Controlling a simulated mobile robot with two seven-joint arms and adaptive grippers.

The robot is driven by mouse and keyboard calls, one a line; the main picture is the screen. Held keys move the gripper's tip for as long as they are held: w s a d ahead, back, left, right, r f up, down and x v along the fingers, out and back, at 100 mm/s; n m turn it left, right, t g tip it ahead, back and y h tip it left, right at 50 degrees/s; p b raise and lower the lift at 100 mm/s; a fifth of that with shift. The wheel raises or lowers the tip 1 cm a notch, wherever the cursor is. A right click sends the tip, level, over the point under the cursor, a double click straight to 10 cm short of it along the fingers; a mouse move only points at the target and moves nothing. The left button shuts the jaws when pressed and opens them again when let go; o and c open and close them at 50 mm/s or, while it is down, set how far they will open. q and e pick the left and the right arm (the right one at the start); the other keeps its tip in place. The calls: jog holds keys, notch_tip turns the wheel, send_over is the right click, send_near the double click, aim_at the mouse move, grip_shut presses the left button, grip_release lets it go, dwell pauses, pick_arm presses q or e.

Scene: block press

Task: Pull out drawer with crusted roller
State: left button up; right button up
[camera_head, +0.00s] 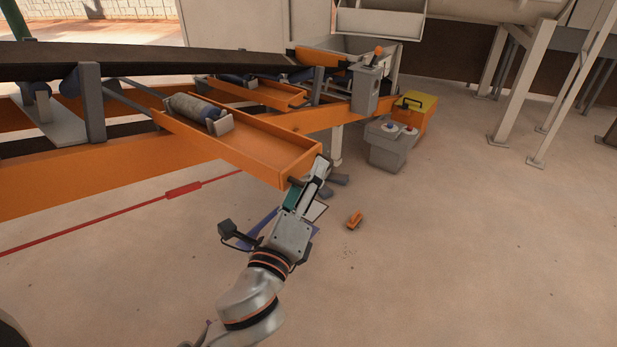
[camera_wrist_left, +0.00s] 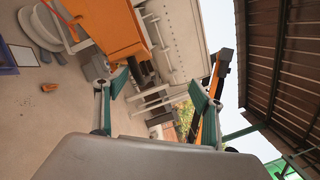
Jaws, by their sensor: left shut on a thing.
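The orange drawer (camera_head: 260,150) is a long open tray that sticks out from under the dark conveyor belt. A grey, crusted-looking roller (camera_head: 192,108) lies in its inner half, and the outer half is bare. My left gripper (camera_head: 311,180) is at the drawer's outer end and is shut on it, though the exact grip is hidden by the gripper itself. In the left wrist view, the teal fingers of the gripper (camera_wrist_left: 158,88) show on both sides, and the orange drawer (camera_wrist_left: 105,27) is at the upper left. My right gripper is not in view.
Another orange drawer (camera_head: 268,94) sits farther back under the conveyor belt (camera_head: 150,62). A grey button box (camera_head: 388,153) and a yellow-orange toolbox (camera_head: 414,110) stand right of the drawer. A small orange object (camera_head: 354,219) lies on the floor.

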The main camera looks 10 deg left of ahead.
pick_arm(q)
jog(key=shift+o, duration=0.2)
jog(key=shift+s+a+r+t, duration=0.15)
jog(key=shift+s+r, duration=0.1)
jog(key=shift+r, duration=0.4)
jog(key=shift+s+r+t, duration=0.15)
jog(key=shift+s+r, duration=0.1)
jog(key=shift+r, duration=0.35)
jog(key=shift+s+r, duration=0.1)
jog(key=shift+s, duration=0.15)
jog(key=shift+c, duration=0.7)
jog(key=c, duration=0.6)
jog(key=shift+w+f, duration=0.2)
jog(key=shift+f, duration=0.2)
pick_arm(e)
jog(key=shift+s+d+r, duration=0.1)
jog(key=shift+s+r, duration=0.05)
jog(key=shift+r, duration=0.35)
pick_arm(q)
jog(key=shift+f, duration=0.1)
